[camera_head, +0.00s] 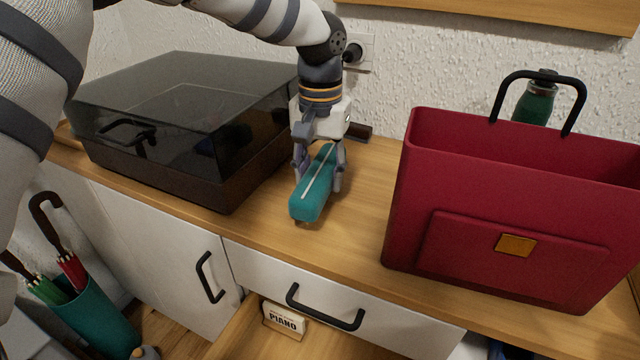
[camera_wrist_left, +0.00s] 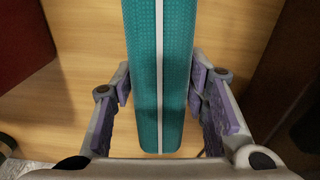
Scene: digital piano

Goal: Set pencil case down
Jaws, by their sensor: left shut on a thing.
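The teal pencil case (camera_head: 312,190) has a pale zip line along its top. My left gripper (camera_head: 319,176) points down over it, with one finger on each side, shut on it. The case is at the wooden cabinet top (camera_head: 350,225), between the black box and the red bag; I cannot tell whether it touches the wood. In the left wrist view the case (camera_wrist_left: 160,75) runs lengthwise between the purple finger pads of the left gripper (camera_wrist_left: 162,95). My right gripper is not in view.
A dark box with a smoky clear lid (camera_head: 180,120) stands left of the case. A red bag (camera_head: 510,210) with a black handle stands to the right, a green bottle (camera_head: 535,103) behind it. Below are an open drawer with a PIANO box (camera_head: 284,320) and an umbrella bin (camera_head: 95,318).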

